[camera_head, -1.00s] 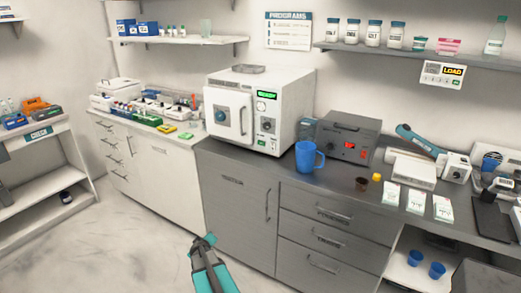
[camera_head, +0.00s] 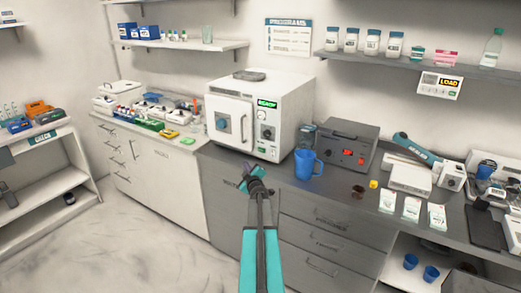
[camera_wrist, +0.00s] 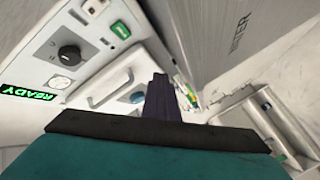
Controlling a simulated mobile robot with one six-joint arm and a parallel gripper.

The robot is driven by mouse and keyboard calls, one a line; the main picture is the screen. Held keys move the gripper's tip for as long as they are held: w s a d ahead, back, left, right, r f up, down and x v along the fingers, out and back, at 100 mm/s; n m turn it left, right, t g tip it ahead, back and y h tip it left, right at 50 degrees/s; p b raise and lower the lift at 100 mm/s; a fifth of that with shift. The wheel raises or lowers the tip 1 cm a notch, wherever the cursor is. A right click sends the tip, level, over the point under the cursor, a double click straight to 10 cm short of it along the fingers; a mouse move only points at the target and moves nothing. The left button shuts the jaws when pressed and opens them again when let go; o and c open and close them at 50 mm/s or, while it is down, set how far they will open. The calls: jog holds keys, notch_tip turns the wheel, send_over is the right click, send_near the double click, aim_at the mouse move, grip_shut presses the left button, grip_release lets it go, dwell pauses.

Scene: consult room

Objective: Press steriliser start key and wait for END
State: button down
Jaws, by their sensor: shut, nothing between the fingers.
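The white steriliser (camera_head: 258,91) stands on the counter with its door shut. Its green display (camera_head: 267,103) reads READY, and the display also shows in the wrist view (camera_wrist: 28,92). A dark dial (camera_wrist: 69,54) is on its panel, with a small green key or switch (camera_wrist: 120,29) beyond it; I cannot read which key is start. My gripper (camera_head: 247,172) is shut and empty, in front of the steriliser and below its door in the head view. In the wrist view its dark fingers (camera_wrist: 162,98) point past the door handle (camera_wrist: 105,92), seemingly touching nothing.
A blue mug (camera_head: 307,165) and a grey device with a red display (camera_head: 345,145) stand right of the steriliser. Racks and small bottles crowd the counter to its left. A wall panel (camera_head: 440,85) reads LOAD. Space in front of the cabinets is open.

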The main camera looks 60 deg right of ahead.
aim_at(258, 150)
jog(key=shift+s+d+r, duration=0.4)
jog(key=shift+d+r, duration=0.1)
jog(key=shift+r, duration=0.25)
jog(key=shift+d, duration=0.15)
jog(key=shift+d+r+p, duration=0.1)
jog(key=shift+d+p, duration=1.2)
jog(key=shift+d, duration=1.9)
jog(key=shift+d+p, duration=0.5)
jog(key=shift+d, duration=0.55)
jog(key=shift+d+p, duration=0.5)
jog(key=shift+d, duration=0.3)
jog(key=shift+a, duration=0.8)
jog(key=shift+a, duration=0.1)
